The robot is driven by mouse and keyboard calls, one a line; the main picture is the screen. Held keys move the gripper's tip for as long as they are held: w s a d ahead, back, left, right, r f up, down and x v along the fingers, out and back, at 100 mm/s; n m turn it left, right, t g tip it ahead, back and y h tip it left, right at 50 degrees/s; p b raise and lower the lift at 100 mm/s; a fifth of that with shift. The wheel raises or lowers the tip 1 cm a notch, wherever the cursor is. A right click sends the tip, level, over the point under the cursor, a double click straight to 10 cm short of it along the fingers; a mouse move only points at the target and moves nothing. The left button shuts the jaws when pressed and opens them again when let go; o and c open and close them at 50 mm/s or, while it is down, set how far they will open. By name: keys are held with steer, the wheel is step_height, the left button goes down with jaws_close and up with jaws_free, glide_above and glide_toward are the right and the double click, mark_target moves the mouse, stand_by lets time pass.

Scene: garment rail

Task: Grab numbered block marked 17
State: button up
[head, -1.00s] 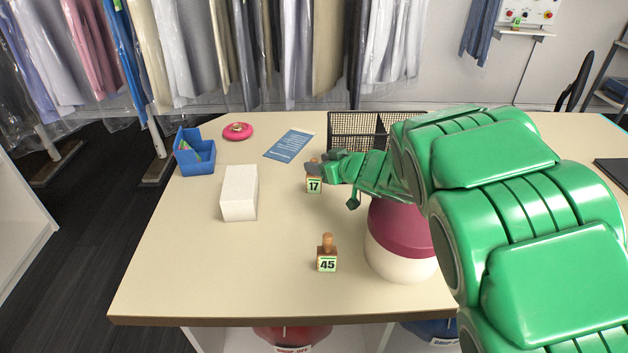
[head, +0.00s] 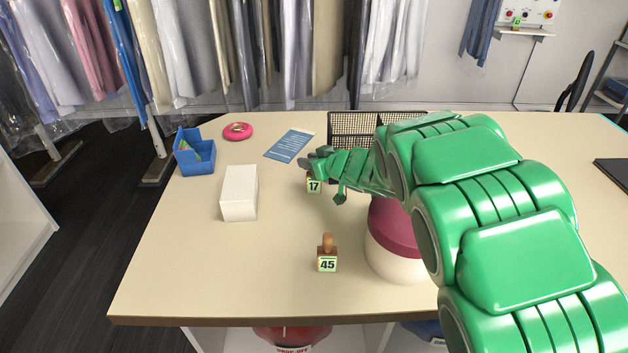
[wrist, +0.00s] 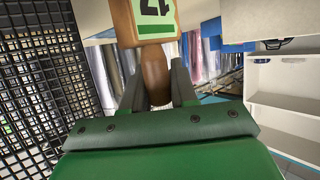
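The numbered block marked 17 (head: 314,186) is a small wooden block with a green-edged label and a turned handle. It stands on the counter, beyond the block marked 45 (head: 327,264). My gripper (head: 313,166) reaches in from the right at the height of the handle and hides much of it. In the wrist view, block 17 (wrist: 156,20) shows upside down, its handle (wrist: 155,75) between the two fingers of my gripper (wrist: 157,85). The fingers lie close along both sides of the handle; I cannot tell whether they press on it.
A white box (head: 239,193) stands left of block 17. A maroon-and-white container (head: 392,250) stands under my arm. A black mesh basket (head: 350,128) is behind the gripper. A blue card (head: 289,145), pink ring-shaped dish (head: 237,131) and blue bin (head: 194,155) lie further left.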

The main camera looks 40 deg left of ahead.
jaws_close()
steer(key=shift+r, duration=0.55)
step_height(320, 180, up, 2)
steer(key=shift+r, duration=0.25)
steer(key=s+d+r, duration=0.8)
steer(key=d+r, duration=0.1)
steer(key=d, duration=0.2)
steer(key=shift+d+r, duration=0.2)
steer(key=shift+r, duration=0.05)
